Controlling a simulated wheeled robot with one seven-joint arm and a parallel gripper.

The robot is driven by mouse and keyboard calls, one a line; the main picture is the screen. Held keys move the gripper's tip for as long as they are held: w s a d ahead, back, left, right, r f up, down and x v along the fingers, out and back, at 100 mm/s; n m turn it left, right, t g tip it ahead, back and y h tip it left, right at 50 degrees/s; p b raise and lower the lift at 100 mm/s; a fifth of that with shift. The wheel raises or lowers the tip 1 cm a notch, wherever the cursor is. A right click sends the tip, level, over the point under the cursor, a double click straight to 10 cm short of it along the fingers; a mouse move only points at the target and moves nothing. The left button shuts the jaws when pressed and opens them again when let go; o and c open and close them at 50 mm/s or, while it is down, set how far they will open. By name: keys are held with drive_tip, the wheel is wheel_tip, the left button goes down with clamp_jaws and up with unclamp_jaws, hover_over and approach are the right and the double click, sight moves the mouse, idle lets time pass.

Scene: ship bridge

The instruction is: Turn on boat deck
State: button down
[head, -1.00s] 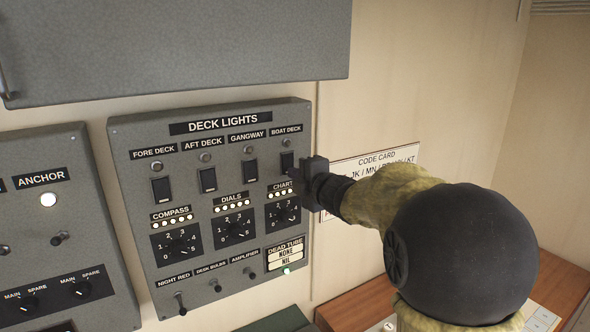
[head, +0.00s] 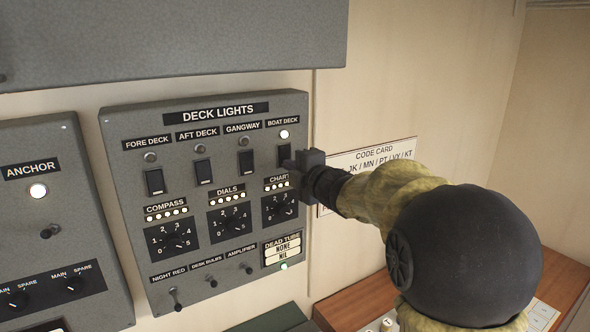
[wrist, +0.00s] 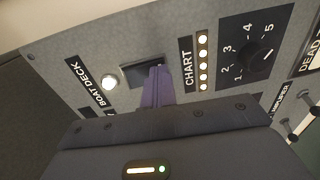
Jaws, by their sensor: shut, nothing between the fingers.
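The boat deck switch (head: 284,154) is a black rocker at the right end of the deck lights panel (head: 130,205). The round lamp (head: 284,134) above it is lit white. My gripper (head: 292,166) is shut and its tip is at the lower part of the switch. In the wrist view the shut fingers (wrist: 157,82) reach the edge of the boat deck switch (wrist: 140,70) and cover part of it. The lit lamp (wrist: 109,83) lies beside the switch there. I cannot tell whether the fingertips still touch the rocker.
The fore deck (head: 155,182), aft deck (head: 203,171) and gangway (head: 245,161) switches sit to the left, their lamps dark. The chart dial (head: 279,208) is just below my gripper. A grey cabinet (head: 180,40) overhangs the panel. A code card (head: 370,158) is on the wall at right.

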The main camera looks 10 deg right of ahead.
drive_tip(key=shift+s, duration=0.1)
drive_tip(key=f+b+v, duration=0.3)
drive_tip(key=b+v, duration=0.2)
drive_tip(key=v, duration=0.9)
wheel_tip(320, 180, down, 19)
drive_tip(key=s+d+m+g+h, duration=0.3)
drive_tip(key=m+g+h, duration=0.25)
drive_tip(key=m, duration=0.85)
drive_tip(key=s+a+f+m+g, duration=0.2)
drive_tip(key=s+f+m+g, duration=0.2)
drive_tip(key=s+f, duration=0.3)
drive_tip(key=s+a+f+m+g, duration=0.3)
drive_tip(key=s+f+m+g, duration=0.1)
drive_tip(key=s+f, duration=0.2)
drive_tip(key=shift+s+f, duration=0.4)
drive_tip(key=shift+s, duration=0.5)
drive_tip(key=shift+w+a, duration=0.1)
drive_tip(key=shift+a, duration=0.05)
